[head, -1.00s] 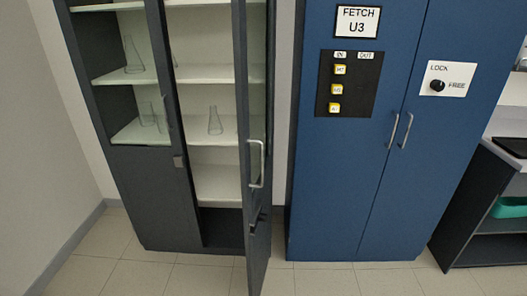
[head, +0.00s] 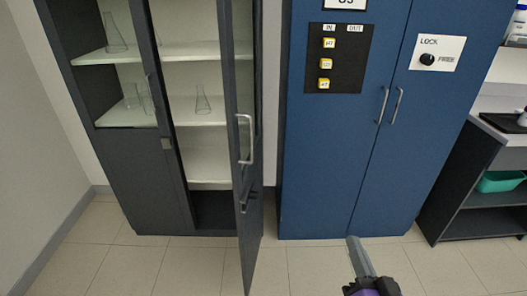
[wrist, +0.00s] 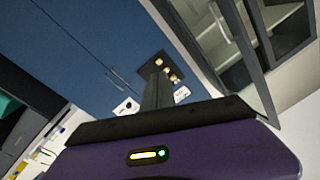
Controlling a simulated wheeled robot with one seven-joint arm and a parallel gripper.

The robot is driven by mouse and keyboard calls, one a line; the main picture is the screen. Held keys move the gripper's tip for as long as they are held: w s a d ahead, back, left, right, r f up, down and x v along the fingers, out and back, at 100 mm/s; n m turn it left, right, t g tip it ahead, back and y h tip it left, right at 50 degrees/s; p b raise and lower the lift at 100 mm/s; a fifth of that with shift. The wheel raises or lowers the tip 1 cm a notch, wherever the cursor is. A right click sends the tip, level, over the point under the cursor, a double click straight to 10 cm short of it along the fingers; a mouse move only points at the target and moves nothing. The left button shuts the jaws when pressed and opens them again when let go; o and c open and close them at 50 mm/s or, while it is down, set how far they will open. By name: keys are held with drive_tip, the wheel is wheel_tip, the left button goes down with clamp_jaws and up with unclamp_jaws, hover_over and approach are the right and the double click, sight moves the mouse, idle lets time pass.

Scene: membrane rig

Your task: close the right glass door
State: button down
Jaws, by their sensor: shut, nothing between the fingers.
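The right glass door (head: 243,150) of the dark grey cabinet stands open, swung out toward me and seen nearly edge-on in the head view. Its silver handle (head: 246,139) is on the face turned to the right. My gripper (head: 357,243) is at the bottom of the head view, right of the door and apart from it, in front of the blue cabinet. It is shut and empty. In the wrist view my gripper (wrist: 157,85) points toward the blue cabinet, and the open door (wrist: 247,55) shows at upper right.
The left glass door (head: 128,100) is closed, with glass flasks behind it. Another flask (head: 203,101) stands on a right-side shelf. A blue cabinet (head: 330,170) with a lock knob (head: 427,60) stands to the right, then a dark shelf unit (head: 470,190). The tiled floor in front looks clear.

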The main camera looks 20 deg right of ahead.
drive_tip(key=w+d+r+m+y+b, duration=0.1)
drive_tip(key=w+d+r+m+y, duration=0.2)
drive_tip(key=w, duration=0.8)
drive_tip(key=w+d+r+m+y, duration=0.1)
drive_tip(key=w+r+y, duration=0.3)
drive_tip(key=w, duration=0.6)
drive_tip(key=w+a+g+y+p, duration=0.1)
drive_tip(key=w+a+y, duration=0.2)
drive_tip(key=w+a, duration=0.2)
drive_tip(key=w+a+g+y, duration=0.1)
drive_tip(key=w+a+y, duration=0.1)
drive_tip(key=w+a, duration=0.4)
drive_tip(key=shift+a+r+g+y+p, duration=0.3)
drive_tip(key=shift+a+g+y+p, duration=0.1)
drive_tip(key=shift+a, duration=2.05)
drive_tip(key=shift+a, duration=0.1)
